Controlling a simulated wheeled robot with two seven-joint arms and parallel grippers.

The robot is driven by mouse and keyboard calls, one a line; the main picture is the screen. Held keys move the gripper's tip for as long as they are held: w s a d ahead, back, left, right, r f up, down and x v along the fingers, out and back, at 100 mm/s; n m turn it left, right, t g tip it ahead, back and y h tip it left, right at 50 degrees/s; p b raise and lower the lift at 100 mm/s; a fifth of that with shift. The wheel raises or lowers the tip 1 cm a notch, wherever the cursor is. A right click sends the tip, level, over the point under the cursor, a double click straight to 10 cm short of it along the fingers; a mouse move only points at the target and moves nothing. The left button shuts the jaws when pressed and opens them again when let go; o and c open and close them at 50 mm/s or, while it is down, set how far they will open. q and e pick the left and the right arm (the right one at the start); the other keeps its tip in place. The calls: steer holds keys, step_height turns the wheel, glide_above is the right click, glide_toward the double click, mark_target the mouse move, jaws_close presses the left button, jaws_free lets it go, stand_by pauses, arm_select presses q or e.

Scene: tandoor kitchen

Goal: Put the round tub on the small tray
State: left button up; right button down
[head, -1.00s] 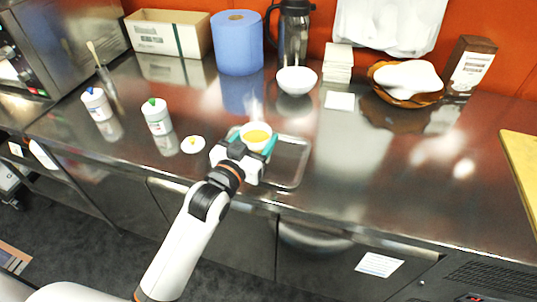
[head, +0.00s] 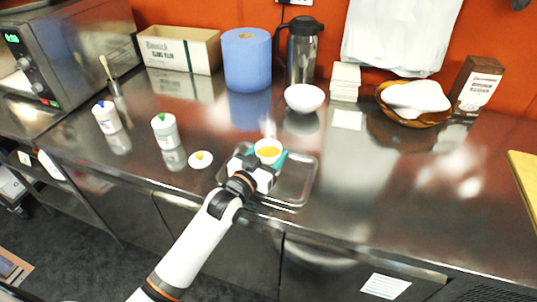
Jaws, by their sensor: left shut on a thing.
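The round tub (head: 268,149) is white with yellow-orange contents, and a faint wisp of steam rises above it. My left gripper (head: 266,160) is shut on the tub, with its teal fingertips at the tub's sides. The small tray (head: 301,186) is a shallow metal one near the counter's front edge. The tub shows over the tray's back left part; I cannot tell whether it touches the tray. The gripper hides the tray's front left part. My right gripper is not in view.
A white lid (head: 200,160) with a yellow knob lies left of the tray. A white bowl (head: 304,98), a steel jug (head: 301,50) and a blue roll (head: 247,60) stand behind. The counter right of the tray is clear.

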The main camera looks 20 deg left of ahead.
arm_select(q)
steer(key=shift+f, duration=0.15)
steer(key=o, duration=1.3)
steer(key=shift+f, duration=0.15)
steer(key=shift+c, duration=0.2)
steer(key=b+v, duration=0.1)
steer(key=v, duration=1.1)
